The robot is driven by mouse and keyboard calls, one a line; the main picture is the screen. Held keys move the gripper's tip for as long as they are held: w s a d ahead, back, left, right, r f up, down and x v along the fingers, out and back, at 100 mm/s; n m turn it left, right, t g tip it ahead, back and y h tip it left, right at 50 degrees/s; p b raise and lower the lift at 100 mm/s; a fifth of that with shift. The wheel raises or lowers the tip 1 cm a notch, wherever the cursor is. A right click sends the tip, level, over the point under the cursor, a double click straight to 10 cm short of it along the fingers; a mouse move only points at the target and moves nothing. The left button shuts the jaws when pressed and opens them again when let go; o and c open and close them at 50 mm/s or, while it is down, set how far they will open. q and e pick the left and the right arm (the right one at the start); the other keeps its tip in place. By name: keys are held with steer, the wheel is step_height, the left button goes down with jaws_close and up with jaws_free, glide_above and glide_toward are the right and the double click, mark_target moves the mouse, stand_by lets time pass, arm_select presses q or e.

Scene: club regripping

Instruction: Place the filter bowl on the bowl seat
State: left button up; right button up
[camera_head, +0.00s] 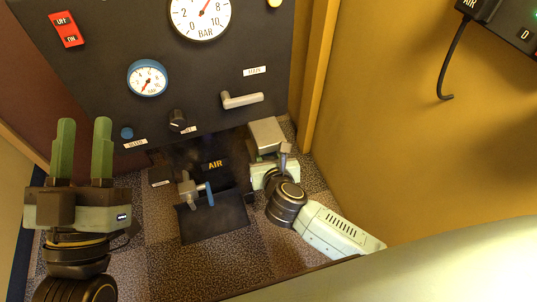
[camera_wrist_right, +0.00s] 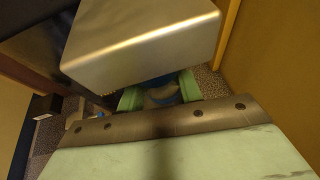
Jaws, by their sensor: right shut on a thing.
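My left gripper (camera_head: 83,150) is open and empty, with its two green fingers pointing up at the left of the head view. My right gripper (camera_head: 265,172) is low beside the panel, just below a silver metal block (camera_head: 267,134). In the right wrist view its green fingers (camera_wrist_right: 160,95) are shut on a rounded blue and grey thing (camera_wrist_right: 162,92), which looks like the filter bowl. The silver block (camera_wrist_right: 145,45) covers its upper part there. In the head view the bowl is hidden. I cannot make out the bowl seat; whether the bowl touches the block cannot be told.
A dark panel bears two gauges (camera_head: 201,14) (camera_head: 148,79), a grey lever (camera_head: 242,99), a black knob (camera_head: 178,121) and a red switch (camera_head: 66,29). A valve with a blue handle (camera_head: 209,194) stands left of my right gripper. A yellow wall (camera_head: 420,140) closes the right side.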

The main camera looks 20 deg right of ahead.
steer(key=o, duration=1)
steer(key=shift+f, duration=0.15)
